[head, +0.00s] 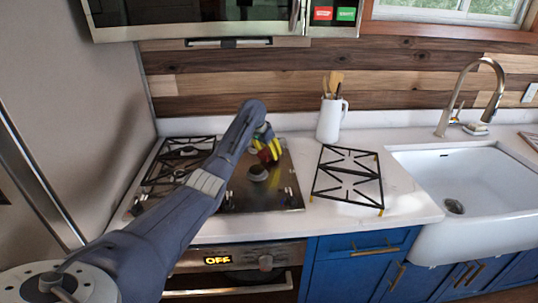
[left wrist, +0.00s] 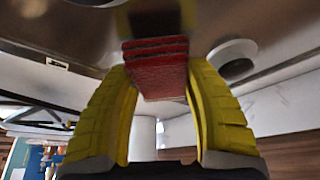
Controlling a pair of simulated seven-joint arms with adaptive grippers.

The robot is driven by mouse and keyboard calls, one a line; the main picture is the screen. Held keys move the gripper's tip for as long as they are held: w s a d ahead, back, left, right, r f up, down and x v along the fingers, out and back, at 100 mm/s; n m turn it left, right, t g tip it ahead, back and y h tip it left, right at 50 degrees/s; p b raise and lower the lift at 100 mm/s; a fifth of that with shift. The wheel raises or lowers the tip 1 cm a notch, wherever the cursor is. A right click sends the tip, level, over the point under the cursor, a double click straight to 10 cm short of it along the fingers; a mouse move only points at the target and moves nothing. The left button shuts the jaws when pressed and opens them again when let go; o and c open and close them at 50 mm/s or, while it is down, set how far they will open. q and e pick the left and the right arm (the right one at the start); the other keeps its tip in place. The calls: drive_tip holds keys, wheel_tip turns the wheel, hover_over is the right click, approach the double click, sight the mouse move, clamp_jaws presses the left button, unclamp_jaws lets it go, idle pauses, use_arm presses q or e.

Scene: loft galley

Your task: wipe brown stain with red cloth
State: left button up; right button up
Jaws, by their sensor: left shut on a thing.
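My left gripper (head: 266,146), with yellow fingers, is over the back right part of the steel cooktop (head: 232,196). It is shut on the red cloth (head: 274,151), a folded block pointing down at the steel. In the left wrist view the red cloth (left wrist: 160,72) sits between both yellow fingers, its far end close to the steel; I cannot tell if it touches. A dark brown patch (left wrist: 153,16) shows just beyond the cloth; I cannot tell whether it is the stain or a reflection. The head view shows no clear stain; my arm hides part of the cooktop. My right gripper is not in view.
A bare burner (head: 258,173) stands just in front of the gripper. A black grate (head: 348,178) lies on the white counter to the right. A white jug with utensils (head: 330,122) stands behind it. A microwave (head: 215,18) hangs above. The sink (head: 465,185) is far right.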

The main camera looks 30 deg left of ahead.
use_arm(q)
drive_tip(key=shift+r, duration=2.3)
drive_tip(key=shift+r, duration=0.1)
drive_tip(key=shift+r, duration=1.4)
